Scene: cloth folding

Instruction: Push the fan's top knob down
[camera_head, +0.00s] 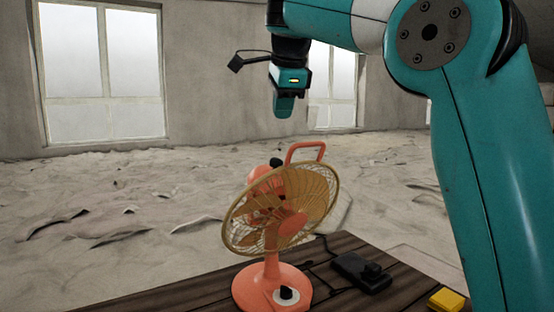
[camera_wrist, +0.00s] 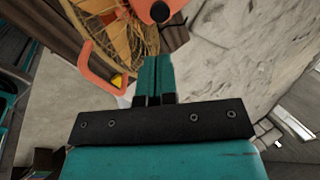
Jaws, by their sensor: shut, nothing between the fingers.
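An orange fan (camera_head: 270,215) with a tan wire cage and an orange round base stands upright on the wooden table. Its top knob (camera_head: 275,162) is a small black piece on the orange motor housing, beside the orange carrying handle (camera_head: 308,150). In the wrist view the black knob (camera_wrist: 160,11) shows at the top, just beyond the fingertips, with the handle (camera_wrist: 92,68) to the left. My gripper (camera_head: 284,108) is teal, points down and hangs in the air above the fan, apart from it. In the wrist view its fingers (camera_wrist: 155,65) are together and hold nothing.
The dark wooden table (camera_head: 345,245) carries a black device (camera_head: 361,272) right of the fan and a yellow block (camera_head: 446,300) near the right front edge. A black dial (camera_head: 287,293) sits on the fan's base. The air around the gripper is free. Rough grey floor and windows lie behind.

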